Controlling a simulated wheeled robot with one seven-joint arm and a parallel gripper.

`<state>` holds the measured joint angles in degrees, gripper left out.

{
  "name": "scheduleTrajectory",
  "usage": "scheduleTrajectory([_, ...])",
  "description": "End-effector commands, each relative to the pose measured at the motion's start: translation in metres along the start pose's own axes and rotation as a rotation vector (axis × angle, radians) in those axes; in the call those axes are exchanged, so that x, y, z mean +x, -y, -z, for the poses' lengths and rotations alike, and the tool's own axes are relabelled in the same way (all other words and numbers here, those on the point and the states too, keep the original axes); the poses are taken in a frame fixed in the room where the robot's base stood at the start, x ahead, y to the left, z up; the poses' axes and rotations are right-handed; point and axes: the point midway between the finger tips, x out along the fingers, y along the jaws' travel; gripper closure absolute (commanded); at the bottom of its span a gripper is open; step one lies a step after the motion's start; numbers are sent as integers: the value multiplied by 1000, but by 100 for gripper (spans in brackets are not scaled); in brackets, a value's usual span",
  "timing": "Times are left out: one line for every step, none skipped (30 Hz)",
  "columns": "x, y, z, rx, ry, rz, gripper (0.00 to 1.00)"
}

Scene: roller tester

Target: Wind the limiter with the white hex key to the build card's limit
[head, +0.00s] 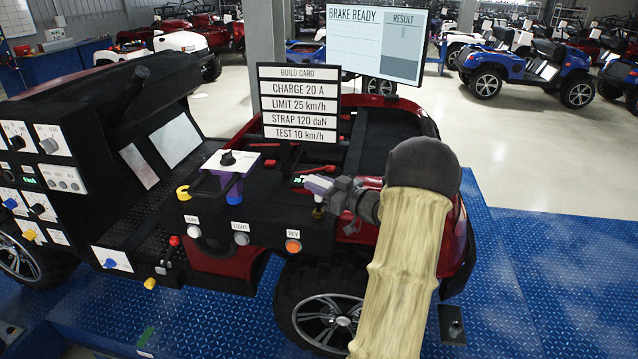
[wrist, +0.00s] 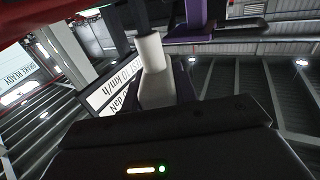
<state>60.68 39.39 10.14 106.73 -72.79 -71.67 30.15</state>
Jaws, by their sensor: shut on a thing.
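The build card (head: 299,103) stands upright behind the panel and reads CHARGE 20 A, LIMIT 25 km/h, STRAP 120 daN, TEST 10 km/h. My gripper (head: 327,190) is shut on a pale white piece, which looks like the white hex key (head: 317,184), above the panel's right end. In the wrist view the white hex key (wrist: 155,72) stands out beyond my gripper's dark body. A brass fitting (head: 318,212) is just below the key; I cannot tell whether they touch. A small green readout (head: 299,180) beside the key is too small to read.
The black panel carries HORN, LIGHT and REV buttons (head: 293,246). A screen (head: 375,42) reads BRAKE READY. The blue floor plate (head: 540,270) at right is mostly clear.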

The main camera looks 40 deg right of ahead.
Motion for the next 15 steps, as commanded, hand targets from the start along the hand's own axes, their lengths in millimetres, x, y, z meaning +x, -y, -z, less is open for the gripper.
scheduleTrajectory([0,0,2,-1,-2,10,100])
scheduleTrajectory([0,0,2,-1,-2,16,100])
scheduleTrajectory([0,0,2,0,-2,24,100])
scheduleTrajectory([0,0,2,0,-2,30,100])
scheduleTrajectory([0,0,2,0,-2,35,100])
scheduleTrajectory([0,0,2,-1,-1,44,100])
scheduleTrajectory([0,0,2,-1,-1,51,100])
scheduleTrajectory([0,-1,2,-1,-2,57,100])
scheduleTrajectory([0,-1,2,-1,-2,67,100])
scheduleTrajectory([0,0,2,-1,-2,74,100])
scheduleTrajectory([0,0,2,-1,-2,81,100])
scheduleTrajectory([0,-1,2,-1,-3,89,100])
scheduleTrajectory([0,-1,2,-1,-2,95,100])
scheduleTrajectory([0,0,2,-1,-2,103,100])
scheduleTrajectory([0,0,2,-1,-2,111,100])
